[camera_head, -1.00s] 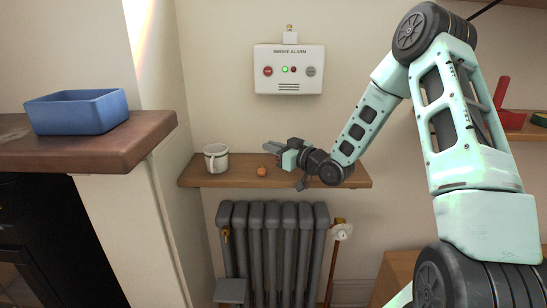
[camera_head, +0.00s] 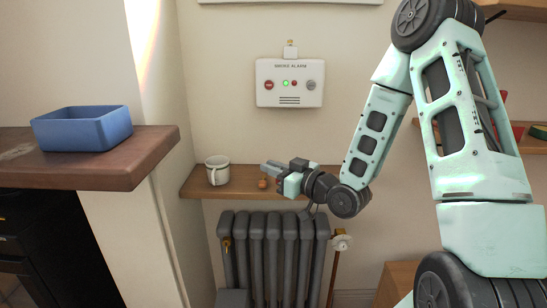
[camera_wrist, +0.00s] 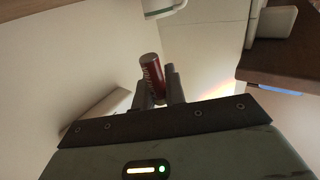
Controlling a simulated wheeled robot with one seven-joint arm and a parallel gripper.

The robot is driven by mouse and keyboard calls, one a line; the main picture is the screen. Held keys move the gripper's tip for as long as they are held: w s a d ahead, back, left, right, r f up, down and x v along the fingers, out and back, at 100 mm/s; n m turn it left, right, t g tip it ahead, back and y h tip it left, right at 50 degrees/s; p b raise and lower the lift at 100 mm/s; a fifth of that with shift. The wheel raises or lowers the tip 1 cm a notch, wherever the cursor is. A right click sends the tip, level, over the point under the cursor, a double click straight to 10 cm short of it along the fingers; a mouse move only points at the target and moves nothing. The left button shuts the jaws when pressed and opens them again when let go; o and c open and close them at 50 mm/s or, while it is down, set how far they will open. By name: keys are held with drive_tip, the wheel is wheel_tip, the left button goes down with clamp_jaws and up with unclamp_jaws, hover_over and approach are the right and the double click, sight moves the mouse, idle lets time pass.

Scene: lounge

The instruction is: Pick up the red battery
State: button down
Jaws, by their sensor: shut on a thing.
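The red battery shows in the wrist view (camera_wrist: 152,72), standing up between the two dark fingers with its silvery end outward. My gripper (camera_wrist: 157,88) is shut on it. In the head view my gripper (camera_head: 271,168) points left, over or just in front of the wall shelf, to the right of the mug.
The wooden shelf (camera_head: 240,190) holds a white mug (camera_head: 217,171) and a small orange item (camera_head: 262,183) near my gripper. A smoke alarm (camera_head: 289,84) hangs above, a radiator (camera_head: 272,250) stands below. A blue bin (camera_head: 85,130) sits on the mantel (camera_head: 150,155) at left.

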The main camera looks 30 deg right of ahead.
drive_tip(key=shift+s+a+r+p, duration=0.15)
drive_tip(key=shift+r+p, duration=0.2)
drive_tip(key=shift+p, duration=0.35)
drive_tip(key=s+a+p, duration=0.4)
drive_tip(key=s+p, duration=0.2)
drive_tip(key=p, duration=0.5)
drive_tip(key=shift+s+f, duration=0.15)
drive_tip(key=shift+f, duration=0.25)
